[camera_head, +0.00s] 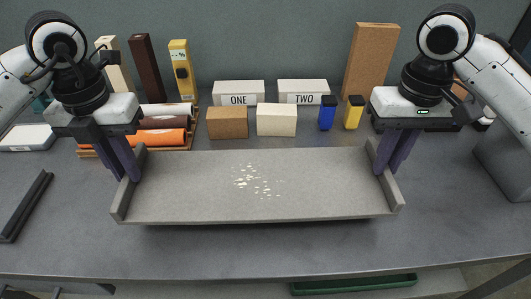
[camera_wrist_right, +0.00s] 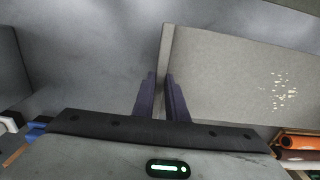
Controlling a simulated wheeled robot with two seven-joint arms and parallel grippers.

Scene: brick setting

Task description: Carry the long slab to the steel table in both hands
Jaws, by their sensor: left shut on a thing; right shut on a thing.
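The long slab (camera_head: 320,185) is a pale grey, shallow piece with a raised wall at each end and light specks in its middle. It spans the front middle of the grey table (camera_head: 70,235) and looks level. My left gripper (camera_head: 131,175) is shut on its left end wall. My right gripper (camera_head: 383,168) is shut on its right end wall. In the right wrist view, the fingers (camera_wrist_right: 161,85) straddle the end wall of the slab (camera_wrist_right: 225,70). A dark shadow shows under the slab's front edge; the gap to the table is hard to judge.
Behind the slab stand a brown block (camera_head: 228,122), a cream block (camera_head: 276,120), blue (camera_head: 327,115) and yellow (camera_head: 354,114) bottles, and boxes marked ONE (camera_head: 238,93) and TWO (camera_head: 303,92). Rolls (camera_head: 160,137) lie back left. A dark bar (camera_head: 25,205) lies left. The front strip is clear.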

